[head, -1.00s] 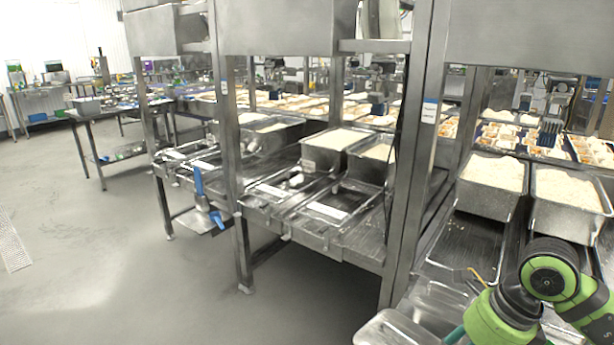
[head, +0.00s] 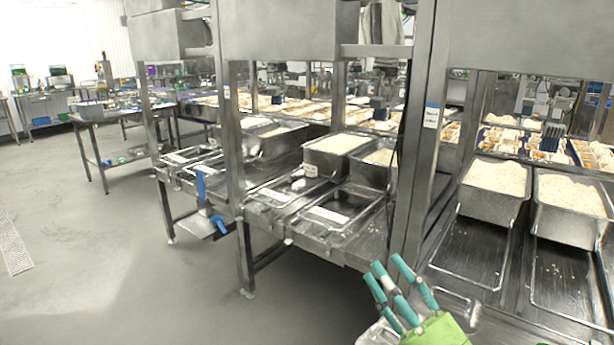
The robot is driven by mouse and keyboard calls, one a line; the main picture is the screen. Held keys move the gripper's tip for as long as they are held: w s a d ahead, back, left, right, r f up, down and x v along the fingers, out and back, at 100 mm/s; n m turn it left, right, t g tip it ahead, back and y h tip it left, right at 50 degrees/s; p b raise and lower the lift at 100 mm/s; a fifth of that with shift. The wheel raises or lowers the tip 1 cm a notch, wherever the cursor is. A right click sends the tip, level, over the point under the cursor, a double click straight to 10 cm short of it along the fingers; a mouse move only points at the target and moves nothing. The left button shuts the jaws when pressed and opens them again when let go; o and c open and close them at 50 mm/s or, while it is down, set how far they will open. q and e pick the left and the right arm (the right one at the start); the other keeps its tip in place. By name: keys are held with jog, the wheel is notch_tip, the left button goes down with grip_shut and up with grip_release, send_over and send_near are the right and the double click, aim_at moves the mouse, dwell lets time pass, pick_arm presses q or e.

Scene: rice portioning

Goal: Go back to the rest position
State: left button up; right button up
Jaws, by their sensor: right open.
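My right gripper (head: 403,283) shows at the lower right in the head view, with teal fingers on a green body. Its fingers are spread and point up, with nothing between them. It is in front of the steel bench, near a steel post. My left gripper is not in view.
Two steel tubs of rice, one (head: 494,190) left of the other (head: 572,208), stand on the bench at the right. More tubs (head: 335,154) stand on the middle bench (head: 345,236). A steel post (head: 420,150) rises near my gripper.

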jog(key=s+d+f+m+g+h, duration=0.1)
jog(key=d+f+m+g+h, duration=0.3)
jog(key=f+m+h, duration=0.5)
jog(key=s+d+f+m+g+h, duration=0.2)
jog(key=d+f+m+h, duration=0.4)
jog(key=f, duration=0.6)
jog(key=s+a+f+m+g+y, duration=0.2)
jog(key=s+f+m+g, duration=0.2)
jog(key=s+f+g, duration=0.9)
jog(key=s+f+t, duration=0.1)
jog(key=s+f, duration=0.3)
jog(key=f, duration=0.8)
jog(key=s+f, duration=0.3)
jog(key=f, duration=0.9)
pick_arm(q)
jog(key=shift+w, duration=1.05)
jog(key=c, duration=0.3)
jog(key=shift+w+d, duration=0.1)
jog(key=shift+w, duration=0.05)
pick_arm(e)
jog(key=s+d+f, duration=0.2)
jog(key=s+f, duration=1.2)
jog(key=s, duration=0.2)
jog(key=shift+s+d+f+g, duration=0.25)
jog(key=shift+d+f+g, duration=0.1)
jog(key=shift+g, duration=0.05)
